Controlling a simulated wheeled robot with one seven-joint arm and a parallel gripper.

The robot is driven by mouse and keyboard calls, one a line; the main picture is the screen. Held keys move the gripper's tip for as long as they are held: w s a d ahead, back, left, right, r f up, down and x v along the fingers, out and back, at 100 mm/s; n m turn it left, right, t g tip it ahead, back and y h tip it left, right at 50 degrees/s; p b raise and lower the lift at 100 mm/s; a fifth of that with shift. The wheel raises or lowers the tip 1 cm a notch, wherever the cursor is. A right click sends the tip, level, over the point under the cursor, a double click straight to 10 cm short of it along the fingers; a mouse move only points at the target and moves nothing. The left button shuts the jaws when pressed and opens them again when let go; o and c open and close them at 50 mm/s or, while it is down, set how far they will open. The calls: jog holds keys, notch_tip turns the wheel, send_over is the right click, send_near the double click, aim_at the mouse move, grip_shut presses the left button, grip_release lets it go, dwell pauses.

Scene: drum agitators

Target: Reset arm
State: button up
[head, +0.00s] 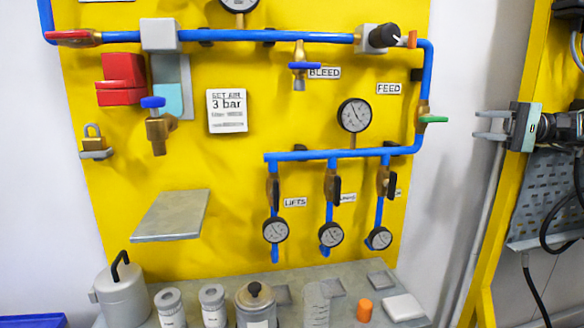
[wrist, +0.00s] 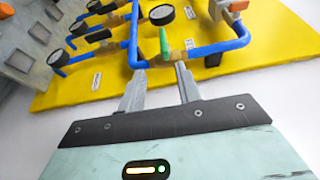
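My gripper (head: 492,125) is at the right side of the head view, in front of the white wall and beside the yellow panel (head: 240,165). Its two fingers point left and are apart, with nothing between them. In the wrist view my gripper (wrist: 161,82) also shows two spread, empty fingers pointing towards the panel. The green-handled valve (head: 433,119) on the blue pipe lies to the left of the fingers, apart from them. It also shows beyond the fingertips in the wrist view (wrist: 164,42).
A grey bench (head: 345,275) below the panel holds a lidded can (head: 122,297), several jars, an orange cylinder (head: 364,310) and a white block (head: 404,308). Gauges, valves and blue pipes stand out from the panel. White wall lies between the panel and my gripper.

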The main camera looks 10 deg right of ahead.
jog(key=a+f+m+g+h, duration=0.1)
jog(key=a+f+g+h, duration=0.25)
jog(key=a+f, duration=0.7)
jog(key=s+a+f+g+h, duration=0.2)
jog(key=s+a+f+h, duration=0.55)
jog(key=a+f, duration=0.2)
jog(key=s+a+f+n+t+h, duration=0.1)
jog(key=s+f+n+h, duration=0.2)
jog(key=s, duration=0.4)
jog(key=s+a+f+n+t+h, duration=0.1)
jog(key=s+f+n+h, duration=0.15)
jog(key=s, duration=0.45)
jog(key=s+a+r+n+g, duration=0.1)
jog(key=s+a+n, duration=0.3)
jog(key=s+a, duration=0.3)
jog(key=s+a+r+n+g, duration=0.1)
jog(key=s+a+n+g, duration=0.1)
jog(key=s+a, duration=0.4)
jog(key=a+n, duration=0.1)
jog(key=a, duration=0.4)
jog(key=shift+s+a+n, duration=0.25)
jog(key=shift+s+n, duration=0.1)
jog(key=shift+w, duration=0.1)
